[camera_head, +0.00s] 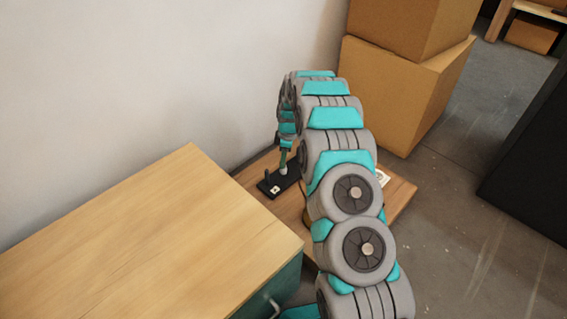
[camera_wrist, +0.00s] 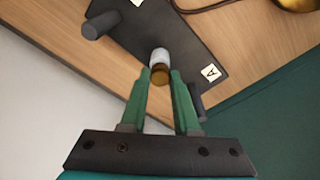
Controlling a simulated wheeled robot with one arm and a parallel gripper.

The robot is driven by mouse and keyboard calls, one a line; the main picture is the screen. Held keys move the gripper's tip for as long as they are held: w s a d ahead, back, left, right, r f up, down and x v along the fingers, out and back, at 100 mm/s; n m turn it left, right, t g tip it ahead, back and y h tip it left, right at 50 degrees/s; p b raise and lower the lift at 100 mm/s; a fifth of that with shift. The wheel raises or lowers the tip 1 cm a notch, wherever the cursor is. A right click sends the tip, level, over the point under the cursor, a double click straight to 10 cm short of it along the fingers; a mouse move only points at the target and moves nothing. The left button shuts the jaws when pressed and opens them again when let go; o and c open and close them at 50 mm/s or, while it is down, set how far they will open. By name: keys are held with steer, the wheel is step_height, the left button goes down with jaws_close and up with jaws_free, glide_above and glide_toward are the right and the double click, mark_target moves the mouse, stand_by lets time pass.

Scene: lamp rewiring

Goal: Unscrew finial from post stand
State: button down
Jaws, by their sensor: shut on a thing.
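The black post stand (camera_wrist: 150,27) lies on the wooden table, with a dark post (camera_wrist: 101,25) near one end and another dark post (camera_wrist: 196,96) partly behind my right finger. The stand also shows in the head view (camera_head: 266,187). My gripper (camera_wrist: 161,80) has green fingers shut on a small amber piece, which looks like the finial (camera_wrist: 160,75). A whitish cylinder (camera_wrist: 159,57) adjoins it on the stand side. I cannot tell whether the finial is still threaded on. In the head view my gripper (camera_head: 284,157) points down over the stand.
A brown cord (camera_wrist: 209,5) and a brass object (camera_wrist: 295,4) lie beside the stand. In the head view a wooden-topped cabinet (camera_head: 150,235) stands at left, cardboard boxes (camera_head: 400,90) behind at right, and a white wall (camera_head: 130,80) at back left.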

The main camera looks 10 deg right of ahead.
steer(key=shift+d+r, duration=0.1)
steer(key=shift+r, duration=1.6)
steer(key=shift+s+r, duration=0.1)
